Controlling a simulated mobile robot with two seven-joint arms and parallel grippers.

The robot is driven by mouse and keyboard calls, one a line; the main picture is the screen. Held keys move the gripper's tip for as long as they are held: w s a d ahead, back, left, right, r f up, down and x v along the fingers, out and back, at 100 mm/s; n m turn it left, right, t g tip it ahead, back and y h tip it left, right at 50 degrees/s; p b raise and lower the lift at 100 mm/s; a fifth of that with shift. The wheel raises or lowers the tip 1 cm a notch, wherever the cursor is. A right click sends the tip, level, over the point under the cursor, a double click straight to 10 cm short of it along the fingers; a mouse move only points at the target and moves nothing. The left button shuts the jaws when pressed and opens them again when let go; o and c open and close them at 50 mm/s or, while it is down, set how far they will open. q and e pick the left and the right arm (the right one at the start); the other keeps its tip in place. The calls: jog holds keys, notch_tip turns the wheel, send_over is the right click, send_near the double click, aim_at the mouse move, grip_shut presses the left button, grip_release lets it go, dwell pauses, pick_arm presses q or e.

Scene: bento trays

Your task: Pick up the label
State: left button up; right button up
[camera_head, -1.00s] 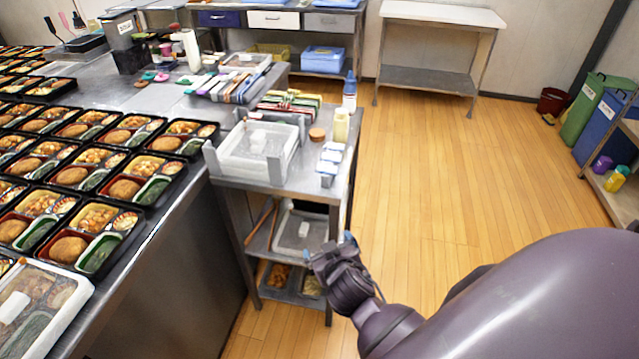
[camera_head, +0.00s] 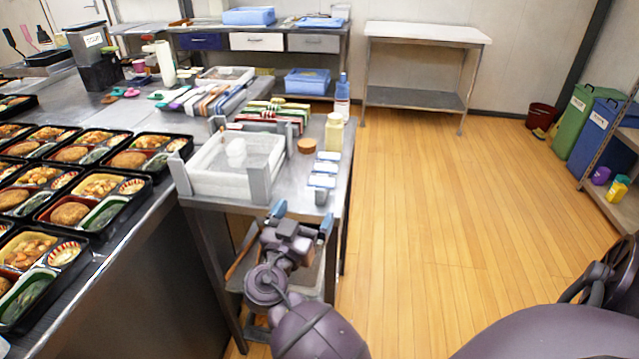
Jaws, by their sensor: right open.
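Several small flat white pieces with blue-grey sides (camera_head: 324,168) lie in a row near the right edge of the steel cart top (camera_head: 265,212). They may be the labels; I cannot read any print on them. My right gripper (camera_head: 302,220) is open and empty, with blue fingertips spread apart. It is at the cart's front edge, on the near side of the row and apart from it. My left gripper is not in view.
A white tray (camera_head: 215,186) between grey posts stands on the cart, left of the row. A round brown lid (camera_head: 307,146), a pale yellow bottle (camera_head: 334,133) and a blue-capped bottle (camera_head: 342,95) stand behind. Bento trays (camera_head: 155,146) fill the left counter.

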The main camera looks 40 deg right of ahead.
aim_at(317, 191)
jog(key=x, duration=0.6)
jog(key=r+p+x, duration=0.1)
jog(key=x, duration=0.1)
jog(key=shift+d, duration=0.25)
jog(key=shift+w+d, duration=0.2)
jog(key=shift+d, duration=0.15)
jog(key=shift+f, duration=0.1)
jog(key=shift+c, duration=0.3)
jog(key=c, duration=0.9)
